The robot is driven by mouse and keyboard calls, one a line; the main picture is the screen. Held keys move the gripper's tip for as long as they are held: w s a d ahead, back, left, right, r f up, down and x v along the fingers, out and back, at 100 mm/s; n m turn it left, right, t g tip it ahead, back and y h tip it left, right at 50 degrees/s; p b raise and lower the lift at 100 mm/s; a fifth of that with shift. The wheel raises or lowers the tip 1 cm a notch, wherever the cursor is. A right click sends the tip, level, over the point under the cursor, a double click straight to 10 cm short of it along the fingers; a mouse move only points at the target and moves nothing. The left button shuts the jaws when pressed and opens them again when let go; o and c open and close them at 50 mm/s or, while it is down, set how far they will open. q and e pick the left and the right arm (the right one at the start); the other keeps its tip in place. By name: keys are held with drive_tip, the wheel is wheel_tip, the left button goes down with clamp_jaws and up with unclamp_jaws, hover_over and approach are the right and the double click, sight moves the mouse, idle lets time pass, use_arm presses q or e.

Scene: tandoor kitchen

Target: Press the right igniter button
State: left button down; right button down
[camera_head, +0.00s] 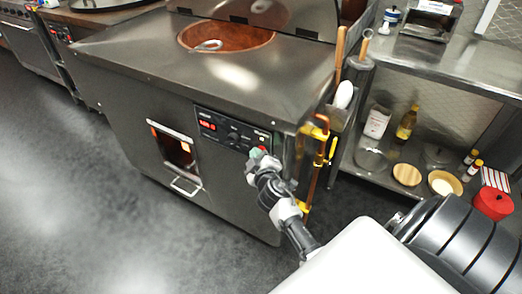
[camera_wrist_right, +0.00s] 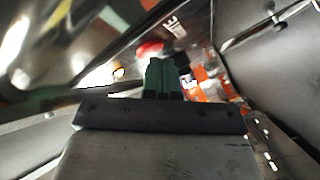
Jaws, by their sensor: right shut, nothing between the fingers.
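The steel tandoor (camera_head: 110,65) has a black control panel (camera_head: 222,128) on its front, with a red digital display and small knobs. My right gripper (camera_head: 256,153) is shut and empty at the panel's right end, covering part of it. A red round button (camera_wrist_right: 150,48) shows just beyond the shut green fingertips (camera_wrist_right: 165,78) in the right wrist view. I take it for the right igniter button; a bit of red also shows by the fingertips in the head view. I cannot tell whether the fingertips touch it. My left gripper is in neither view.
Yellow-jointed copper gas pipes (camera_head: 316,165) run down just right of my right gripper. The tandoor window (camera_head: 174,150) and a handle (camera_head: 185,187) are to the left. A steel shelf (camera_head: 455,75) with bottles and bowls stands at right. The floor (camera_head: 70,200) at left is clear.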

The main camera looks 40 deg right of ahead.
idle(0.4)
drive_tip(key=shift+s+a, duration=0.35)
drive_tip(key=shift+a, duration=0.35)
drive_tip(key=a, duration=0.1)
drive_tip(key=s+a, duration=0.1)
drive_tip(key=a, duration=0.1)
drive_tip(key=s+a+b, duration=0.1)
drive_tip(key=shift+a, duration=0.3)
idle(0.7)
